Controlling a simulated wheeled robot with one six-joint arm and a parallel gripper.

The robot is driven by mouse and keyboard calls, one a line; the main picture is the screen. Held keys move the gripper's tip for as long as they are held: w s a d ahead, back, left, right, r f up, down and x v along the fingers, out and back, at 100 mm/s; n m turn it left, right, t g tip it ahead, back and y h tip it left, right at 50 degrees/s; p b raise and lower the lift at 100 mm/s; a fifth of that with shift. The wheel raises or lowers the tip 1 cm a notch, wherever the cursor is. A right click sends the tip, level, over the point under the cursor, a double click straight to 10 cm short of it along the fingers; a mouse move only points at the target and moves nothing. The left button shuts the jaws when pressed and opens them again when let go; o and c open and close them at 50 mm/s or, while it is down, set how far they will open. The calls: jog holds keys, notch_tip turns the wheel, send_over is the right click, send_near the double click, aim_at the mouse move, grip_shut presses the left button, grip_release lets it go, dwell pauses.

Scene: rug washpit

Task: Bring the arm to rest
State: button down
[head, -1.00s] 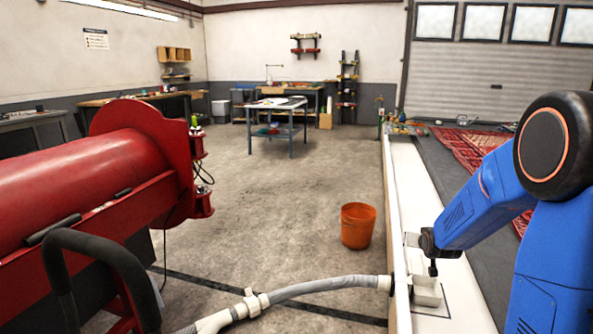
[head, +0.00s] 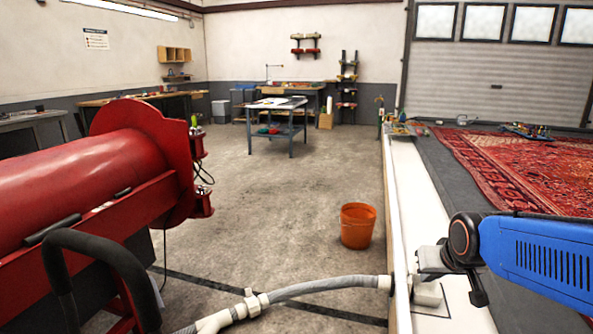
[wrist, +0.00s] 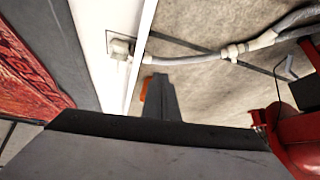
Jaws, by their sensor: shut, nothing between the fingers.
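My gripper (wrist: 160,82) shows in the wrist view as a dark, narrow shape pointing away from the camera, with its fingers together and nothing held. A broad dark part of my own body fills the bottom of that view. In the head view my blue arm (head: 540,258) reaches in from the right edge and lies almost level, with its black joint (head: 463,240) above the white ledge. The gripper's fingers are hard to make out there.
A pale drain box (head: 428,293) sits on the white ledge (head: 408,195), joined to a grey hose (head: 325,284). An orange bucket (head: 357,226) stands on the floor. A red rug (head: 525,165) lies right, a red roller machine (head: 90,180) left.

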jog(key=s+a+n+g, duration=0.1)
jog(key=s+a+g, duration=0.1)
jog(key=s, duration=1.6)
jog(key=shift+a+f+y, duration=0.15)
jog(key=shift+a+y, duration=0.15)
jog(key=shift+a, duration=0.15)
jog(key=shift+s, duration=0.1)
